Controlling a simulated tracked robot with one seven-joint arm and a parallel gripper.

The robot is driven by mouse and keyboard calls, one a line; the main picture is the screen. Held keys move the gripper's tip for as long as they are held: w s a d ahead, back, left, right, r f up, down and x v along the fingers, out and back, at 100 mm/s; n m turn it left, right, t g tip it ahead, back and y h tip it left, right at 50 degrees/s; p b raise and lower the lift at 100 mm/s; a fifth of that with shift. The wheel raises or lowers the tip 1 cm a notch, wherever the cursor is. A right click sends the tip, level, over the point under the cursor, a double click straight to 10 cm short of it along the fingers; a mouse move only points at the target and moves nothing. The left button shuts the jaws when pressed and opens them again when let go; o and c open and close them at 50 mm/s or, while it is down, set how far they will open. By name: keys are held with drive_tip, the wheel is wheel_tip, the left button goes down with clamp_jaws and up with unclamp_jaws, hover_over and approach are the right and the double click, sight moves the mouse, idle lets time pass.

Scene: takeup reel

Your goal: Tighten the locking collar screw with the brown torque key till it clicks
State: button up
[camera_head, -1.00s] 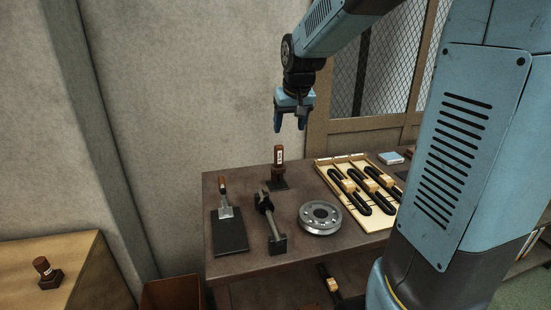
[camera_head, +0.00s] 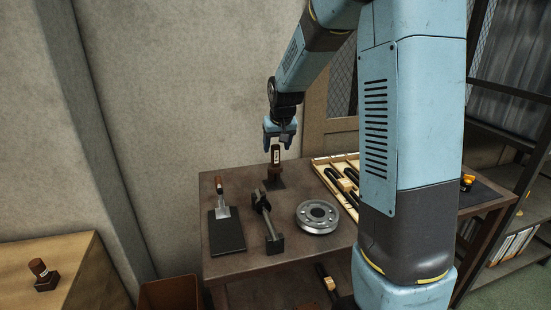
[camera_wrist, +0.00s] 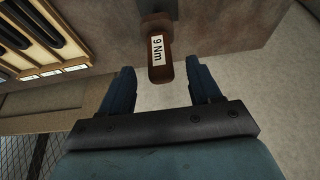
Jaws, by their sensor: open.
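A brown torque key (camera_head: 275,157) stands upright in a dark block on the bench, near its back edge. In the wrist view, the key's handle (camera_wrist: 162,72) carries a white label reading "9 Nm". My gripper (camera_head: 280,146) is open just above the handle; in the wrist view the fingertips (camera_wrist: 160,85) lie either side of the handle's end, apart from it. A dark shaft (camera_head: 268,220) lies in a stand on the bench, left of a grey metal flanged disc (camera_head: 317,217). I cannot make out a locking collar screw.
A brown-handled scraper-like tool (camera_head: 221,196) stands at a black plate (camera_head: 226,232) on the bench's left. A pale tray (camera_head: 322,164) with black looped parts is partly behind my arm. Another brown-handled object (camera_head: 40,270) sits on a separate wooden surface at left.

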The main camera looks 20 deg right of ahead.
sight(275, 153)
drive_tip(key=shift+w+x, duration=0.2)
drive_tip(key=shift+x, duration=2.6)
drive_tip(key=shift+r, duration=0.15)
drive_tip(key=c, duration=1.1)
wheel_tip(275, 153, up, 10)
drive_tip(key=shift+r, duration=0.1)
drive_tip(key=shift+c, duration=0.2)
drive_tip(key=o, duration=0.6)
drive_tip(key=c, duration=0.6)
